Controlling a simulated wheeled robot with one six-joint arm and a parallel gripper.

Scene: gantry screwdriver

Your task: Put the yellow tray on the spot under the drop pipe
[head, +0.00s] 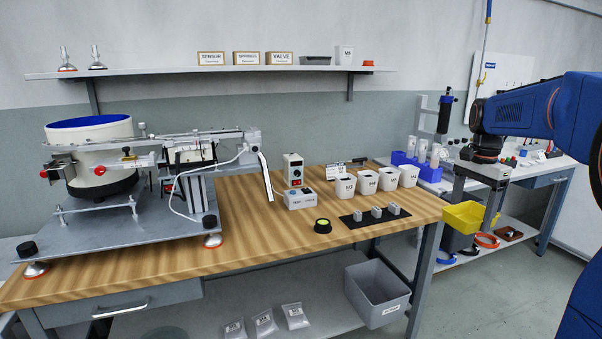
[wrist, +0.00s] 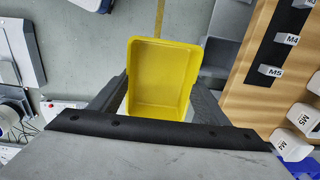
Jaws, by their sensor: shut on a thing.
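The yellow tray (head: 464,217) hangs in the air past the right end of the wooden workbench, below my arm. My gripper (head: 475,195) is shut on it. In the wrist view the empty yellow tray (wrist: 160,75) shows between the two dark fingers of my gripper (wrist: 162,98).
The workbench (head: 235,230) bears the bowl feeder (head: 90,150), a control box (head: 300,198), a round yellow-black button (head: 323,226), several white cups (head: 367,181) and a black mat (head: 356,221) with grey blocks. A grey bin (head: 378,290) stands below.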

